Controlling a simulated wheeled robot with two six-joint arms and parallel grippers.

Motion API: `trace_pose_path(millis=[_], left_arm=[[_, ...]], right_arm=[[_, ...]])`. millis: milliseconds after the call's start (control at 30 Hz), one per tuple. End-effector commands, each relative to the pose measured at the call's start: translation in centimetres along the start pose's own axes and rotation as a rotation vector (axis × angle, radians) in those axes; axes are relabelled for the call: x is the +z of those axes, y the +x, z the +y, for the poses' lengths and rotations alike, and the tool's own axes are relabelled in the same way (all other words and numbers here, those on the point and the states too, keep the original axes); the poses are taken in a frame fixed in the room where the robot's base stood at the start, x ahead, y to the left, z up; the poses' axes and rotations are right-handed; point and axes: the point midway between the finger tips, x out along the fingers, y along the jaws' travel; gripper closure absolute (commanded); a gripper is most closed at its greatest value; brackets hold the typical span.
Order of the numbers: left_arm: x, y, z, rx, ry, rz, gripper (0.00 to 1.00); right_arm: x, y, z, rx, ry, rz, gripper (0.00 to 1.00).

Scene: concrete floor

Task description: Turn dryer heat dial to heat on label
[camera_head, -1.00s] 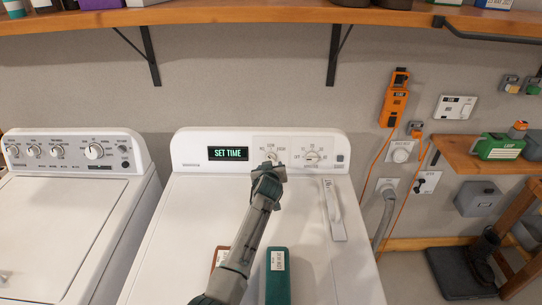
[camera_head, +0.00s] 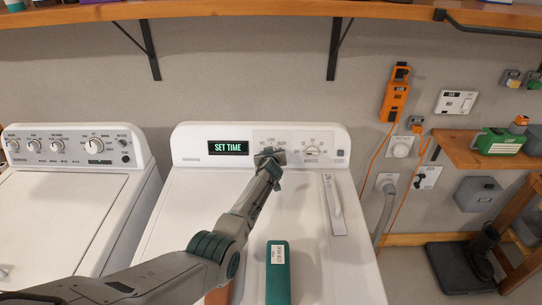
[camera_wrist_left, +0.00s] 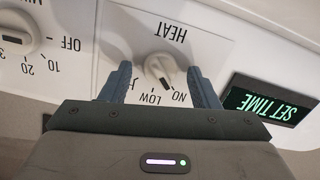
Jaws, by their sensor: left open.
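The dryer heat dial (camera_wrist_left: 158,66) is a small white knob under a HEAT label in the upside-down left wrist view. My left gripper (camera_wrist_left: 160,88) is open, with one finger on each side of the dial; contact is not clear. In the head view my left gripper (camera_head: 268,157) is at the dryer's control panel (camera_head: 258,135) and covers the heat dial. My right gripper is not in view.
A second dial (camera_head: 311,150), with OFF and minute marks, sits right of the gripper. A SET TIME display (camera_head: 228,148) is to the left. A washer (camera_head: 70,215) stands left.

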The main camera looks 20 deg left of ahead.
Motion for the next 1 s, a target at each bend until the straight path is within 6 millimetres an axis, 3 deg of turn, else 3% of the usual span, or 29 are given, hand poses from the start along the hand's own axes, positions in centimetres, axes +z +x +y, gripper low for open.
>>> trace_pose_path(millis=[300, 533, 1000], left_arm=[[0.01, 0.14, -0.03, 0.0, 0.001, 0.0, 0.44], [0.02, 0.13, -0.02, 0.0, 0.001, -0.001, 0.89], [0.18, 0.19, 0.02, -0.007, 0.106, 0.0, 0.89]], right_arm=[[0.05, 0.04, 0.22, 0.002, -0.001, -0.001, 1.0], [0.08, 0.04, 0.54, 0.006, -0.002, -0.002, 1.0], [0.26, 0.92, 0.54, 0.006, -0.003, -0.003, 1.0]])
